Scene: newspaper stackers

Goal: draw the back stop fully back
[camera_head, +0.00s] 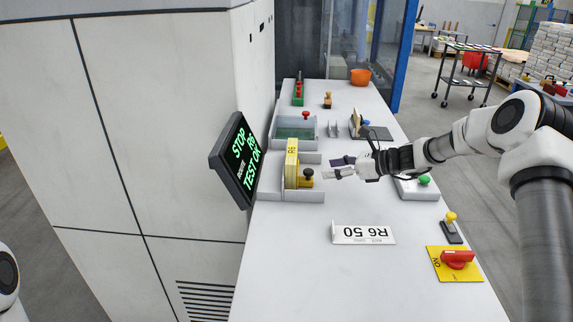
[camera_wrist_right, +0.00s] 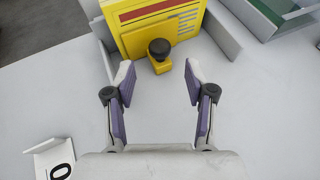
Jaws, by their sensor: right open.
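The back stop appears to be the upright yellow block (camera_head: 291,163) in a grey tray (camera_head: 303,196) beside the machine wall. A dark round knob (camera_head: 308,173) on a short yellow foot stands at its near side. In the right wrist view, the yellow block (camera_wrist_right: 135,35) has a red stripe and a scale, with the black knob (camera_wrist_right: 159,47) in front. My right gripper (camera_head: 335,174) is just right of the knob. In the wrist view, its two fingers (camera_wrist_right: 158,85) are spread and empty, with the knob ahead between them, apart from both. My left gripper is out of view.
A tilted screen (camera_head: 237,160) reads "STOP R6 TEST OK". A green-floored tray (camera_head: 296,133) stands behind the stop. The bench (camera_head: 285,260) is clear at front left.

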